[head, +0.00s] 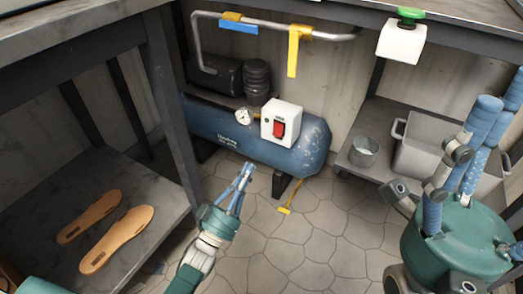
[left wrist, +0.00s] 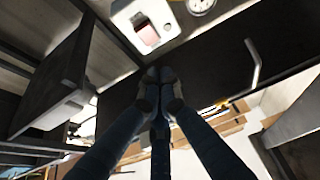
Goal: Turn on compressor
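The blue compressor (head: 305,150) stands on the floor under the bench in the head view. Its white switch box (head: 287,108) carries a red rocker switch (head: 279,129). The rocker's exact tilt is too small to tell. In the left wrist view the box (left wrist: 127,14) and a pale red switch (left wrist: 146,30) show at the top, beyond the fingertips. My left gripper (head: 245,170) is shut and empty, in front of the tank, below and left of the switch, apart from it. It also shows in the left wrist view (left wrist: 159,74). My right gripper (head: 503,90) is open at the right, partly cut off.
A pressure gauge (head: 243,117) sits beside the switch box. Sandal soles (head: 117,240) lie on the left shelf (head: 150,262). A metal bucket (head: 363,152) and a grey bin (head: 418,158) stand at right.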

